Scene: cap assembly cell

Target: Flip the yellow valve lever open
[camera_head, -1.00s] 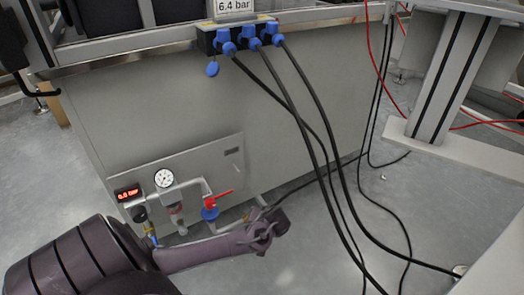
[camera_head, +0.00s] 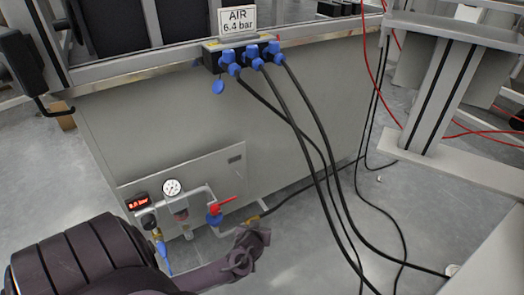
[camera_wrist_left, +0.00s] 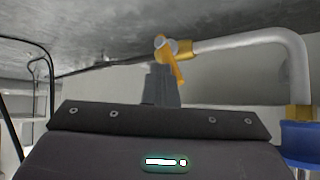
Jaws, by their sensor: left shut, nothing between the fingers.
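The yellow valve lever (camera_head: 252,218) is small in the head view, at the right end of the pipe low on the grey cabinet. In the left wrist view the lever (camera_wrist_left: 174,66) slants down to the right from a round pivot at the end of the silver pipe (camera_wrist_left: 260,41). My left gripper (camera_head: 262,236) is just below the lever in the head view. In the left wrist view its fingertips (camera_wrist_left: 160,70) are shut and empty, right beside or touching the lever; contact cannot be told. My right gripper is out of view.
A red handle (camera_head: 222,204) on a blue valve body sits left of the lever. A gauge (camera_head: 172,187) and a red-lit display (camera_head: 137,201) are further left. Black cables (camera_head: 318,165) hang from blue connectors to the floor on the right. Open floor lies in front.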

